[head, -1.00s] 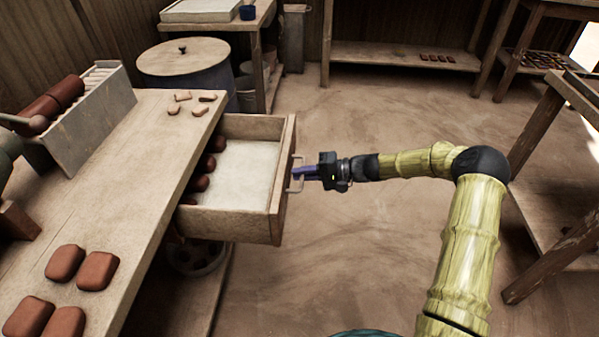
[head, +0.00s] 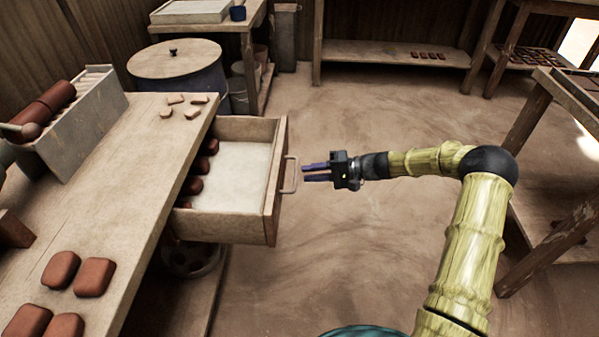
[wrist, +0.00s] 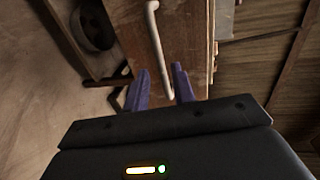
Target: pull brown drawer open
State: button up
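The brown drawer (head: 271,188) stands pulled out from under the workbench, with its pale inner floor in view and several red-brown clay pieces along its inner left side. Its metal handle (head: 289,174) is on the front face.
A wooden table (head: 540,100) is at right. The floor between is clear.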

jog(key=p+v, duration=0.2)
jog(key=v, duration=1)
jog(key=shift+d, duration=0.2)
jog(key=shift+a, duration=0.1)
